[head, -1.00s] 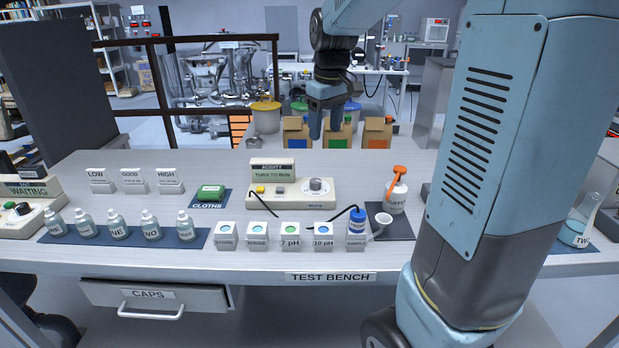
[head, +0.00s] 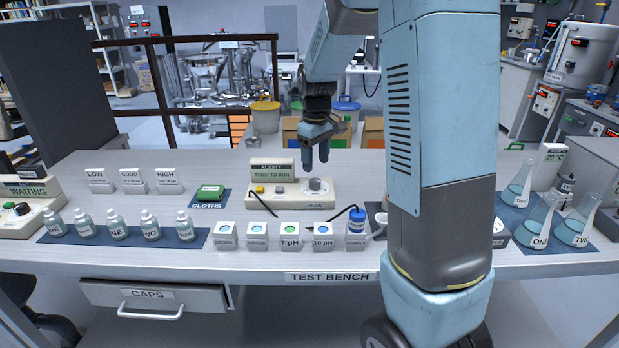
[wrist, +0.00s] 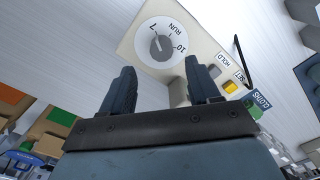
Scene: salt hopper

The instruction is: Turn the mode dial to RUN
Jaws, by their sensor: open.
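The acidity meter (head: 284,194) stands on the bench, its small screen (head: 273,173) reading "TURN TO RUN". Its grey mode dial (head: 315,185) is at the right end of its face. In the wrist view the dial (wrist: 161,46) sits on a white disc marked 7, RUN and 10; its pointer looks turned towards the 7. My gripper (head: 316,160) is just above the dial, pointing down. In the wrist view my gripper (wrist: 162,88) is open, its two fingers apart with nothing between them; the dial lies beyond the fingertips, not touched.
A green cloth (head: 210,192) lies left. Flasks (head: 540,222) stand far right. My arm hides part of the bench.

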